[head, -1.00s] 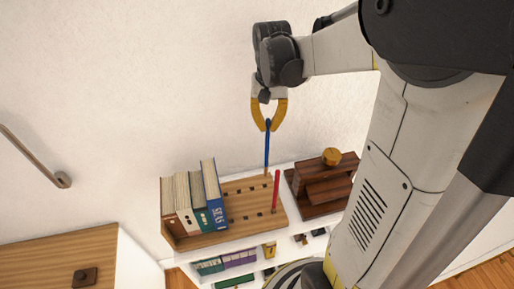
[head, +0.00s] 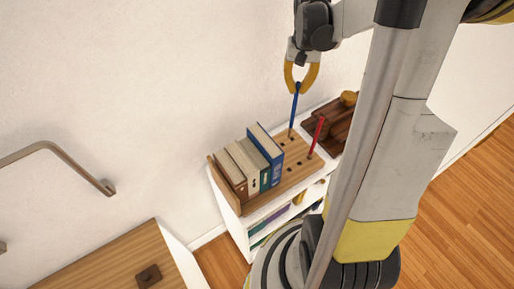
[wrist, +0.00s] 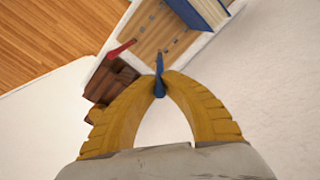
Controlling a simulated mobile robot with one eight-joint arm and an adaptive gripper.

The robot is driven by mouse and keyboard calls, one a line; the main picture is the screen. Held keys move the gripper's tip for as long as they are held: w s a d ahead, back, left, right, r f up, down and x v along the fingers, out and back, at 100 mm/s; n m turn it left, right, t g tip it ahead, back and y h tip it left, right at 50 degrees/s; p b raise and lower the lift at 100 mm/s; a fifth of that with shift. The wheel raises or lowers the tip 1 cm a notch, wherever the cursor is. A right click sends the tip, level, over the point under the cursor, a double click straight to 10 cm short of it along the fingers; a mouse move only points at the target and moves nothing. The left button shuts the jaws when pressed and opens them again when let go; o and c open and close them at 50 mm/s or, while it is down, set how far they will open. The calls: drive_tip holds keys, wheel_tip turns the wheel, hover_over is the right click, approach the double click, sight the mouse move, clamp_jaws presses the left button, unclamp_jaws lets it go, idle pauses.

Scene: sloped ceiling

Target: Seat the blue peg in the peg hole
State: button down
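The blue peg (head: 295,108) is long, thin and roughly upright. My gripper (head: 297,88) has its yellow fingers closed around the peg's top. In the wrist view the fingertips (wrist: 159,82) meet on the blue peg (wrist: 159,66). The peg's lower end is at the far side of a wooden board with square holes (head: 292,179); I cannot tell whether it is in a hole or just above one. A dark square block (head: 148,276), with what looks like a hole in its top, sits on a wooden surface at lower left; it may be the peg hole.
A red peg (head: 316,138) stands tilted in the board, close to the blue peg. Several books (head: 266,150) stand at the board's left. Dark wooden blocks (head: 327,121) lie to the right. A wall rail (head: 60,150) is at left. The wooden surface (head: 110,258) is mostly clear.

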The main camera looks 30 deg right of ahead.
drive_tip(key=w+a+f, duration=0.2)
drive_tip(key=a+f, duration=0.8)
drive_tip(key=shift+w+a+f, duration=0.15)
drive_tip(key=shift+a+f, duration=0.05)
drive_tip(key=shift+f, duration=0.1)
drive_tip(key=shift+f, duration=0.15)
drive_tip(key=c, duration=1.7)
unclamp_jaws()
drive_tip(key=shift+c, duration=0.2)
drive_tip(key=shift+o, duration=0.7)
